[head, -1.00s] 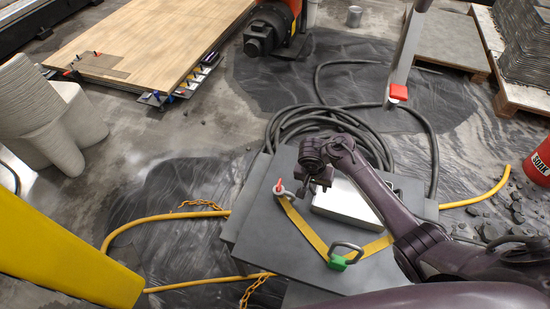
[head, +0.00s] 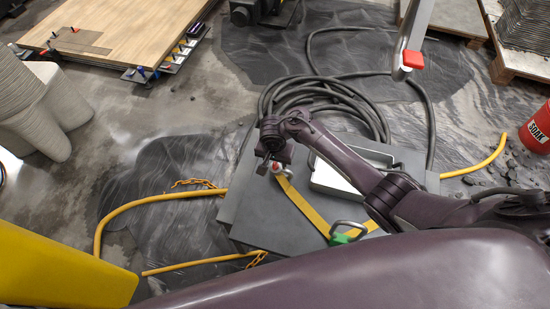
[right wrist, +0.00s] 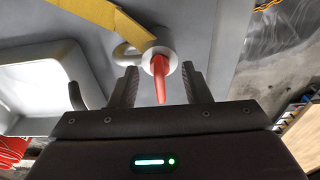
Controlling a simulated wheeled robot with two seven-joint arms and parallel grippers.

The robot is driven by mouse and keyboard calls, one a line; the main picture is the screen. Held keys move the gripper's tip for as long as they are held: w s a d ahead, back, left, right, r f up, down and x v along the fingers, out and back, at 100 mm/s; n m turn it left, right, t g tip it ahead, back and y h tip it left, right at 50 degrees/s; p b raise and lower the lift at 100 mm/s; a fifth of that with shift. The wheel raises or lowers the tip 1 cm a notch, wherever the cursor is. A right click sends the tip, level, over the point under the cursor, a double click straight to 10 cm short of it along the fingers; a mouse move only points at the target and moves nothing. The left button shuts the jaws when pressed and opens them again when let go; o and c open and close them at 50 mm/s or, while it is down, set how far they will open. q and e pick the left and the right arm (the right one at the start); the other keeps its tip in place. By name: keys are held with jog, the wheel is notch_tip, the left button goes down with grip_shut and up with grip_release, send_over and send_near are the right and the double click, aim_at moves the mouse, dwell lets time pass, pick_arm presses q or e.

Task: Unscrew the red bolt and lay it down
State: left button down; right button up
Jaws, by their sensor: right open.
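The red bolt (right wrist: 159,78) stands in a pale round collar with a ring (right wrist: 127,54) at its side. In the right wrist view it lies between the two fingers of my right gripper (right wrist: 158,88), with gaps to both. The gripper is open. In the head view, my right gripper (head: 268,170) is at the bolt's corner of the grey block (head: 262,217) and largely hides the bolt, leaving a little red showing. My left gripper is out of view.
A yellow strap (head: 303,207) runs from the collar to a green-based handle (head: 342,237). A pale open tray (head: 325,179) sits on the block under my right arm. A black hose coil (head: 330,95) lies behind. Bare block surface shows in front.

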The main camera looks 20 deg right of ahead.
jog(key=shift+f, duration=0.1)
grip_shut()
jog(key=n+p, duration=0.1)
jog(key=n, duration=0.1)
jog(key=shift+n, duration=0.4)
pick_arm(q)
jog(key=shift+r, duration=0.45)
pick_arm(e)
jog(key=shift+n+y, duration=0.3)
jog(key=shift+n, duration=0.9)
jog(key=shift+n, duration=1.2)
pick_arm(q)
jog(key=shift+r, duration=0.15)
pick_arm(e)
jog(key=n, duration=0.2)
jog(key=shift+n+y, duration=0.3)
jog(key=shift+n, duration=0.1)
